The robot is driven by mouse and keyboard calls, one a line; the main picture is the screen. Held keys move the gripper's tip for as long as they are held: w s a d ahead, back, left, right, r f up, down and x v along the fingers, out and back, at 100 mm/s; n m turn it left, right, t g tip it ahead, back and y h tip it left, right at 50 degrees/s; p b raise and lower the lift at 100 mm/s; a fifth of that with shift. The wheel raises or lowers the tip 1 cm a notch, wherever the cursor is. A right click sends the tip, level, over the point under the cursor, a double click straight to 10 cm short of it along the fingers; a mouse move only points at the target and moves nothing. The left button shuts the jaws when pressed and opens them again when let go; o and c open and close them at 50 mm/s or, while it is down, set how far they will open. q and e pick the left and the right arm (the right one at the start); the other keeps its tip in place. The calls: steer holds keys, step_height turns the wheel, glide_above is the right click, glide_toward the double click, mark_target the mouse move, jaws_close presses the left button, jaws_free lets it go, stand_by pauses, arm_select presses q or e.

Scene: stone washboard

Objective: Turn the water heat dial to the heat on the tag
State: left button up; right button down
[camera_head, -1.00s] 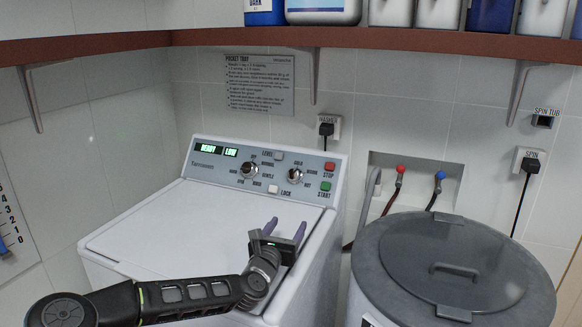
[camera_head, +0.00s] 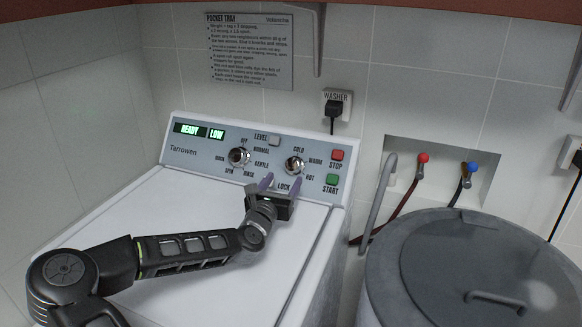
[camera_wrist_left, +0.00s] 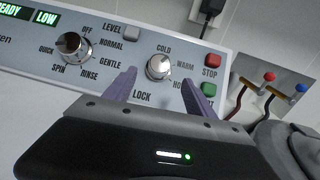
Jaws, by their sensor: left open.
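The water heat dial (camera_head: 294,165) is a round silver knob on the washer's panel, with COLD, WARM and HOT printed around it. It also shows in the left wrist view (camera_wrist_left: 159,67). I cannot tell for sure where its pointer sits. My left gripper (camera_head: 281,182) is open and empty, its purple fingers pointing at the panel just below the dial. In the left wrist view the dial appears between and slightly beyond the fingertips (camera_wrist_left: 160,80), with no visible contact. I cannot make out a heat tag. My right gripper is out of view.
The cycle dial (camera_head: 239,157) is left of the heat dial. The red STOP button (camera_head: 337,155) and green START button (camera_head: 332,180) are close on its right. A printed notice (camera_head: 250,48) hangs above. A grey-lidded tub (camera_head: 385,262) stands at right.

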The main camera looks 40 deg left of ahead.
mark_target(291, 168)
arm_select(q)
steer(key=shift+p+x, duration=0.4)
steer(key=shift+x, duration=3.6)
steer(key=shift+c, duration=0.2)
steer(key=c, duration=1.3)
steer(key=shift+f, duration=0.1)
